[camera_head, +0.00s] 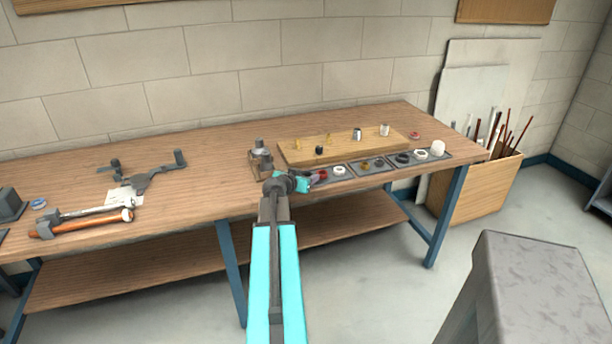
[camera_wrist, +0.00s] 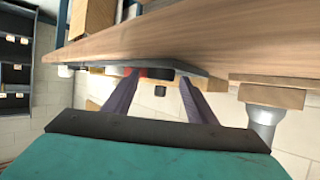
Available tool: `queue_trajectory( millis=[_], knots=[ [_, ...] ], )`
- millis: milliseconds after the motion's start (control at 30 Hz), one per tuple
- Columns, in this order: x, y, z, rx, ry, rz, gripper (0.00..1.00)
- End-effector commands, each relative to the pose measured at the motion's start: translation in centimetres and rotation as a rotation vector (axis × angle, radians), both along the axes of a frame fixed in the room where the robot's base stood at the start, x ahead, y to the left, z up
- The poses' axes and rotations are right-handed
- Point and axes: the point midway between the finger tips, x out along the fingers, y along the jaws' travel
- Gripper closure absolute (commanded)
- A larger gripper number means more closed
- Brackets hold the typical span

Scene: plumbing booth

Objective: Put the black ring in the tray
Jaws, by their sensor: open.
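A black ring (camera_head: 402,158) lies toward the right of a row of small flat dark grey trays along the bench's front edge. A bare part of one tray's rim shows at the row's right end (camera_head: 449,157). My gripper (camera_head: 318,178) is at the row's left end, low beside the leftmost tray, near a red piece (camera_head: 321,173). In the wrist view, which is upside down, its fingers (camera_wrist: 158,80) are apart, with a dark tray edge (camera_wrist: 195,71) and a bit of red beyond. Nothing is clearly held between them. I cannot make out the black ring there.
A metal valve on a block (camera_head: 261,158) stands left of my gripper.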

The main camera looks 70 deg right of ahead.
Motion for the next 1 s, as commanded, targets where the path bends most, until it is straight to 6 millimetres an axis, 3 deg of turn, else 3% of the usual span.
queue_trajectory(
  millis=[1000],
  knots=[
    [0.6,9.8,3.9,-0.001,0.0,0.001,0.48]
  ],
)
